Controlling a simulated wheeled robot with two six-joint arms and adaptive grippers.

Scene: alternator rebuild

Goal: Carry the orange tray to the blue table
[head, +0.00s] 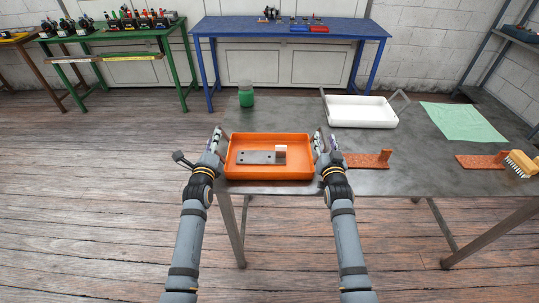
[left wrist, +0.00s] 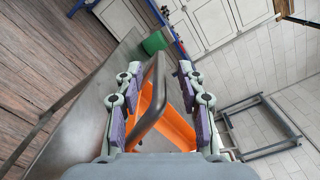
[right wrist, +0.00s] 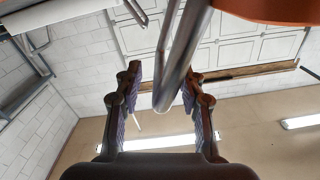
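The orange tray (head: 268,175) sits at the left front of a grey metal table. It holds a grey plate with holes (head: 256,157) and a small white block (head: 281,151). My left gripper (head: 216,140) is at the tray's left side, its fingers open on either side of a grey handle (left wrist: 151,100). My right gripper (head: 323,143) is at the right side, also open, with the other grey handle (right wrist: 171,75) between its fingers. Gaps show beside both handles. The blue table (head: 232,28) stands at the back against the wall.
A green jar (head: 246,95) stands behind the tray. A white tray (head: 360,112), a green cloth (head: 463,121), reddish brackets (head: 368,160) and a brush (head: 522,164) lie to the right. The blue table bears several small items (head: 309,29); its left part is clear. Wooden floor (head: 140,120) lies between.

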